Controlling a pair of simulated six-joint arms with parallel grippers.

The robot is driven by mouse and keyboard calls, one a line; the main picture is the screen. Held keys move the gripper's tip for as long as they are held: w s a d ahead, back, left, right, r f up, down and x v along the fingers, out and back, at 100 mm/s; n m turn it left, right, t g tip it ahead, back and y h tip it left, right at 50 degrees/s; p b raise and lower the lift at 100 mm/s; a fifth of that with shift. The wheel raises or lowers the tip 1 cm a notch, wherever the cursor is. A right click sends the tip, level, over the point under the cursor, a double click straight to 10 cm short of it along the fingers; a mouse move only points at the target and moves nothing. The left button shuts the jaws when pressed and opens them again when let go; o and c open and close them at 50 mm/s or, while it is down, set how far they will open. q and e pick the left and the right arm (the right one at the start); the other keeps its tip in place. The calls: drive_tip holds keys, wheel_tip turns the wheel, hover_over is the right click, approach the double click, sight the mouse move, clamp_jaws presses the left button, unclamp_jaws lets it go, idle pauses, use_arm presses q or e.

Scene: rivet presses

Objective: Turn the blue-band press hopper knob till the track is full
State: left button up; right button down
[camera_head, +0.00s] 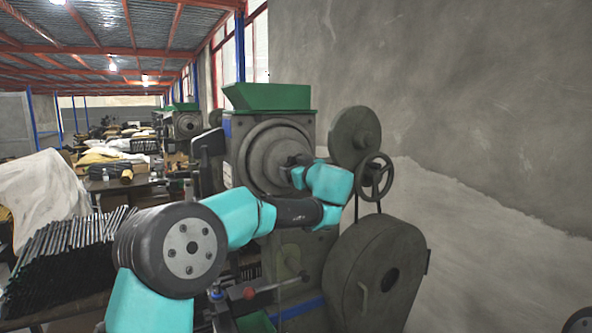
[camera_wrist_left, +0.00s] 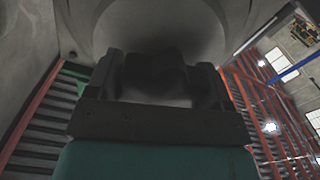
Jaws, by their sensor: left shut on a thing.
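The near press (camera_head: 267,133) is grey-green, with a green hopper (camera_head: 268,97) on top and a large round disc on its front. A blue band (camera_head: 301,308) crosses its lower body. My left gripper (camera_head: 290,161) is at the middle of the disc, shut on the dark hopper knob. In the left wrist view the knob (camera_wrist_left: 154,68) is a dark shape between the two fingers of my left gripper (camera_wrist_left: 160,88), in front of the round disc. My arm and gripper hide most of the knob in the head view. I cannot make out the track or how full it is. My right gripper is out of view.
A handwheel (camera_head: 375,177) and a big flywheel (camera_head: 377,273) stand close to the right of my left wrist. A stack of dark rods (camera_head: 60,260) lies at left. Another press (camera_head: 183,125) stands farther back. A bare wall fills the right.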

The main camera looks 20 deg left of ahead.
use_arm(q)
drive_tip(key=o, duration=0.9)
drive_tip(key=shift+o, duration=0.2)
drive_tip(key=v, duration=1.7)
drive_tip(key=shift+s+d+r, duration=0.1)
drive_tip(key=shift+s+d, duration=0.05)
